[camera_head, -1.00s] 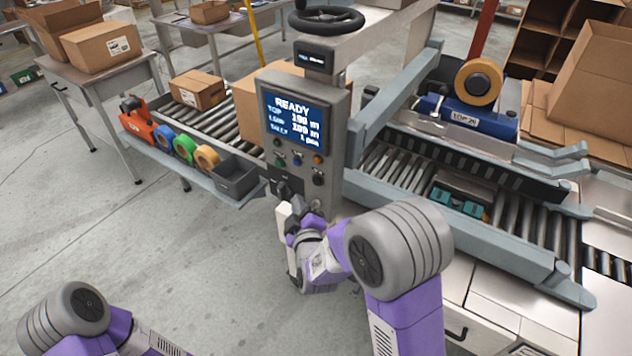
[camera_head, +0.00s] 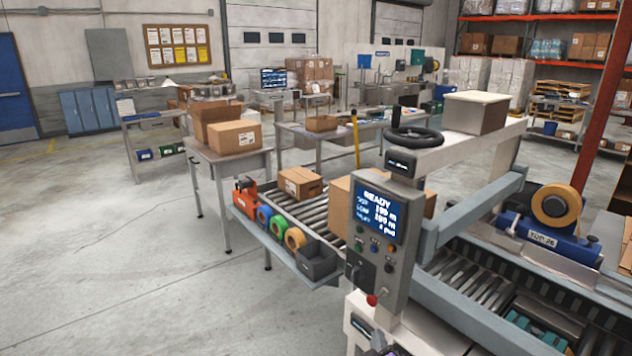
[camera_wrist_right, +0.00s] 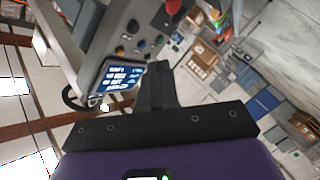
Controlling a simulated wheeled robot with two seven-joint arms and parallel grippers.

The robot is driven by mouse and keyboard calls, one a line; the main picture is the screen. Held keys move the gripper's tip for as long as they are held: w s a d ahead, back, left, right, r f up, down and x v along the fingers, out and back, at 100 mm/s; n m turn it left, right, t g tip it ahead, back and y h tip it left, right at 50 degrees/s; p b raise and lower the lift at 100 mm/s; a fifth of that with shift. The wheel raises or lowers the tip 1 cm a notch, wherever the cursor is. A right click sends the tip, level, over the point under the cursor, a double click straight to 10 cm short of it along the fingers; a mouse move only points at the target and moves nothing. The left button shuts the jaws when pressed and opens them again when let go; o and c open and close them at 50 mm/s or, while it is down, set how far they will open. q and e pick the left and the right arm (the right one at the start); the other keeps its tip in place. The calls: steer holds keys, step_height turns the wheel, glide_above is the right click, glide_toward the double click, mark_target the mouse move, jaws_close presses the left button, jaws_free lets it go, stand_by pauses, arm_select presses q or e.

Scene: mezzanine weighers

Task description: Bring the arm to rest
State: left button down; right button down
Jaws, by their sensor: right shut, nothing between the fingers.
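My right gripper (camera_wrist_right: 157,72) shows in the right wrist view as dark fingers closed together, with nothing between them. Beyond the fingers is the grey control panel (camera_wrist_right: 146,22) with its lit screen (camera_wrist_right: 122,78). The gripper appears apart from the panel, but the exact gap is hard to judge. In the head view the control panel (camera_head: 380,235) reads READY, with buttons and a red knob (camera_head: 371,299) low on it. My right gripper cannot be clearly made out there, at most at the bottom edge. My left gripper is not in view.
A roller conveyor (camera_head: 313,208) with cartons runs behind the panel. A side shelf holds tape rolls (camera_head: 295,238) and a dark bin (camera_head: 317,261). A blue tape head (camera_head: 545,240) sits at right. The floor (camera_head: 150,290) at left is open.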

steer(key=s+f+m+g+y, duration=0.1)
steer(key=s+f+m+g, duration=0.2)
steer(key=f, duration=0.7)
steer(key=s+f+m+g+y, duration=0.1)
steer(key=s+f+g, duration=0.3)
steer(key=f, duration=0.7)
steer(key=s+a+f+m+g+y, duration=0.2)
steer(key=s+f+m+g, duration=0.1)
steer(key=s, duration=0.5)
steer(key=s+a+f+m+g+y, duration=0.2)
steer(key=s+a+f+m+g, duration=0.1)
steer(key=s+f+g, duration=0.3)
steer(key=s+f, duration=0.2)
steer(key=s, duration=0.1)
steer(key=shift+s+m, duration=0.2)
steer(key=shift+m, duration=0.2)
